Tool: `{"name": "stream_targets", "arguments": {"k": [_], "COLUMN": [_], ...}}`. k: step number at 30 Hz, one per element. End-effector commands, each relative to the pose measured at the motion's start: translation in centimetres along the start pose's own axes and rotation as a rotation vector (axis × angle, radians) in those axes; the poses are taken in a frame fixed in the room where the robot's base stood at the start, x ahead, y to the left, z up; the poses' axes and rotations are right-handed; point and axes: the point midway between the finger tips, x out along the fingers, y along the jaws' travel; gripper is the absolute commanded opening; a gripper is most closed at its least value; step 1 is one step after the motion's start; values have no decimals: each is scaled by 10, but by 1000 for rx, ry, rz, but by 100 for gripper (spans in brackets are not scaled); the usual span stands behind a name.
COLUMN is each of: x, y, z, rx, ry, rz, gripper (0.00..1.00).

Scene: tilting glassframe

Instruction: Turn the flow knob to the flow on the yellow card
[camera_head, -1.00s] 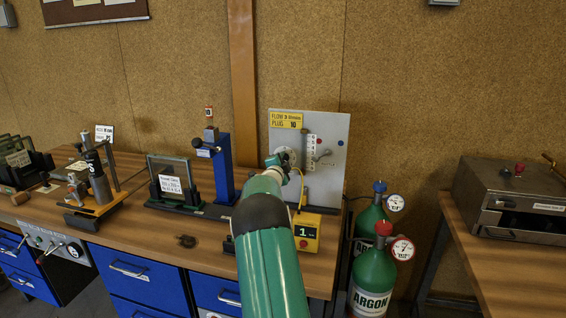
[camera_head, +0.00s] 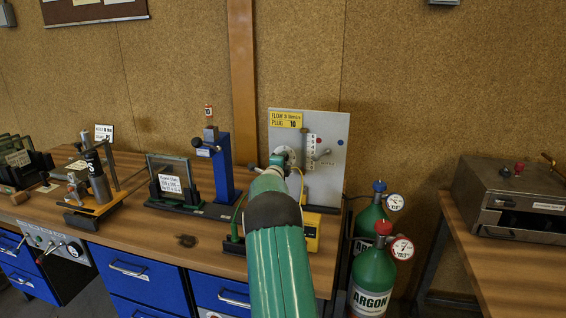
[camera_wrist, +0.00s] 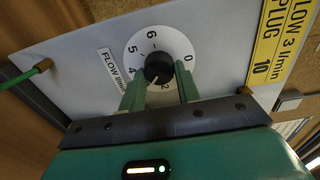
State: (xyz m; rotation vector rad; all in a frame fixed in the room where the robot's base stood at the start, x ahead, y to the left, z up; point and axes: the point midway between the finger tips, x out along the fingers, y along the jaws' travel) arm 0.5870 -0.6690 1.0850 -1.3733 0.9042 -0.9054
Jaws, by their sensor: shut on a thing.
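The black flow knob (camera_wrist: 158,68) sits on a round white dial (camera_wrist: 143,46) marked with numbers, on a grey panel (camera_head: 335,135). My gripper (camera_wrist: 160,82) is shut on the knob, with one green finger on each side. The knob's pale pointer line aims down in the wrist view, close to the 2; the 3 is hidden, seemingly behind the left finger. The yellow card (camera_wrist: 280,42) reads FLOW 3 l/min, PLUG 10; it also shows at the panel's top left in the head view (camera_head: 286,120). In the head view my arm hides most of the knob.
A white numbered scale (camera_head: 310,152) and a small lever (camera_head: 322,154) are right of the dial. A yellow box (camera_head: 313,230) stands below, partly behind my arm. A blue stand (camera_head: 222,168) is to the left. Green argon cylinders (camera_head: 372,280) stand right of the bench.

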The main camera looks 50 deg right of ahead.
Motion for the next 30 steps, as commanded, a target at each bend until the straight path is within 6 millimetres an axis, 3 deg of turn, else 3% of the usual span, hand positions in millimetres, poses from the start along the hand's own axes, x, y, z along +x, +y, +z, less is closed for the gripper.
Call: {"name": "stream_targets", "arguments": {"k": [4, 5, 8, 20, 30], "x": [0, 0, 0, -5, -56], "y": [0, 0, 0, -1, -1], "z": [2, 2, 1, 1, 1], "rx": [-1, -1, -1, -1, -1], "ry": [-2, -2, -2, 0, -2], "rz": [1, 1, 1, 0, 1], "gripper": [10, 36, 54, 54, 54]}}
